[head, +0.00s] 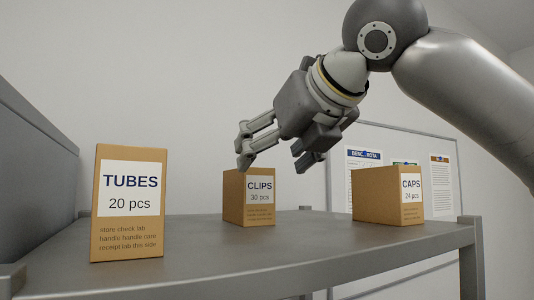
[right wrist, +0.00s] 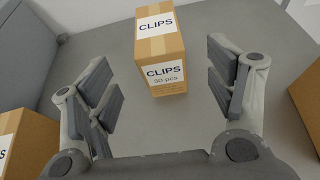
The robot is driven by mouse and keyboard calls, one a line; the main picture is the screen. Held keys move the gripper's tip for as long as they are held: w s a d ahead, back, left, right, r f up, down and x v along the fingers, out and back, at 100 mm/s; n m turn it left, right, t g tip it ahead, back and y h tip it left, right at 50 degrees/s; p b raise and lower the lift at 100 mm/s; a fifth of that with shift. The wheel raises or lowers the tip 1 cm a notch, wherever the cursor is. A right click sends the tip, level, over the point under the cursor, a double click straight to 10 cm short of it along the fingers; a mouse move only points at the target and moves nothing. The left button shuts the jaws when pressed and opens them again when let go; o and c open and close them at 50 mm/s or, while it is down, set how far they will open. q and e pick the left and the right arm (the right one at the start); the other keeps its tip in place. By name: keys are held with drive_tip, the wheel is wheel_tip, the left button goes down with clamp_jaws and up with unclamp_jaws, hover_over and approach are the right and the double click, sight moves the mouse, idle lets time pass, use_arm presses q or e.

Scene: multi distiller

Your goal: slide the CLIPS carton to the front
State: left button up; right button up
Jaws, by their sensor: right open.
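The CLIPS carton (head: 248,198) is a small brown box with a white label, upright toward the back of the grey shelf, between two other cartons. In the right wrist view the CLIPS carton (right wrist: 161,58) shows its top and labelled front, ahead of the fingers and roughly between their lines. My right gripper (head: 275,168) is open and empty, above and in front of the carton; one finger overlaps the carton's top edge in the head view. Its spread fingers (right wrist: 165,100) show on both sides in the wrist view, with bare shelf between them. My left gripper is not in view.
The TUBES carton (head: 128,205) stands upright at the front left of the shelf (head: 310,242). The CAPS carton (head: 375,196) stands at the right. A grey side panel (head: 40,140) borders the left. Bare shelf lies in front of the CLIPS carton. A notice board (head: 385,145) is behind.

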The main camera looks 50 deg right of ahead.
sight(251, 179)
drive_tip(key=shift+s, duration=0.25)
drive_tip(key=shift+w+d, duration=0.1)
drive_tip(key=shift+w, duration=0.05)
drive_tip(key=p+x, duration=0.2)
drive_tip(key=x, duration=0.7)
drive_tip(key=shift+w, duration=0.35)
drive_tip(key=shift+x, duration=0.9)
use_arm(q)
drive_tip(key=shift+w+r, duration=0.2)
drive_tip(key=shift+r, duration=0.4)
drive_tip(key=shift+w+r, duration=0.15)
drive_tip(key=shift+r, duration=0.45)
use_arm(e)
drive_tip(key=shift+f, duration=0.1)
drive_tip(key=shift+s, duration=0.1)
drive_tip(key=shift+c, duration=1)
drive_tip(key=c, duration=0.8)
